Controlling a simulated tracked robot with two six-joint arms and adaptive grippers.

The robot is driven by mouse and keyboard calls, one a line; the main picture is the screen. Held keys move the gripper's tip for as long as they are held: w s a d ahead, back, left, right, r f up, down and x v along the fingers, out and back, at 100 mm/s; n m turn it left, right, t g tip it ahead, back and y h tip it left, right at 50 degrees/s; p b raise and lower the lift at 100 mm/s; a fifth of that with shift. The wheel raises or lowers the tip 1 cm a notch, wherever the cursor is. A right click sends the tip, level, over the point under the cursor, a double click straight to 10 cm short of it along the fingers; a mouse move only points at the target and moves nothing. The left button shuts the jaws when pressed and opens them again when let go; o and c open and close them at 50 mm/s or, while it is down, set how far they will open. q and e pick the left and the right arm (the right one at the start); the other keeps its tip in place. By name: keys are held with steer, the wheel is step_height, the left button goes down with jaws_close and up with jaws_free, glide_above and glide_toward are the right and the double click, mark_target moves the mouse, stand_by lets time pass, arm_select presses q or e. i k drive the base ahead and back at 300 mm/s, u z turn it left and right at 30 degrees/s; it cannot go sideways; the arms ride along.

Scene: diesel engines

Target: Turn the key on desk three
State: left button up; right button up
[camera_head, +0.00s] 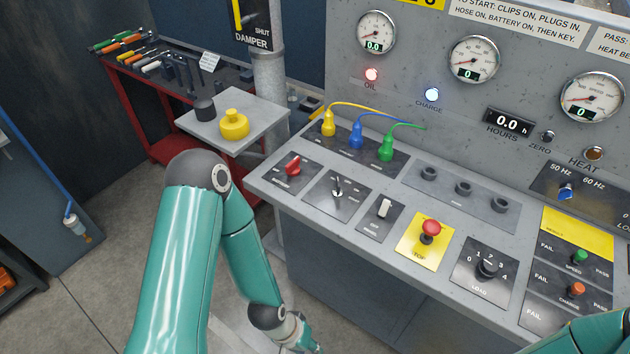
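The desk (285,205) has a sloped grey panel with several switches. The key (337,187) sits upright in a dark plate on the left part of the panel, between a red rotary switch (292,168) and a white rocker switch (385,208). The lettering around the key is too small to read well. My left arm bends down in front of the desk's left end, and its gripper is below the picture edge. Only a teal piece of my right arm shows at the bottom right corner; its gripper is out of view. Nothing of mine touches the key.
Yellow (328,124), blue (356,134) and green (386,149) plugs with cables stand behind the key. A red stop button (431,229) and load knob (487,268) lie to the right. The oil (372,74) and charge (432,95) lamps are lit. A tool bench (160,146) stands left.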

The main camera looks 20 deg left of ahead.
mark_target(337, 193)
steer(key=i, duration=0.2)
steer(key=u, duration=2.85)
steer(key=i, duration=0.8)
steer(key=z, duration=1.65)
steer(key=i, duration=0.25)
steer(key=z, duration=2.1)
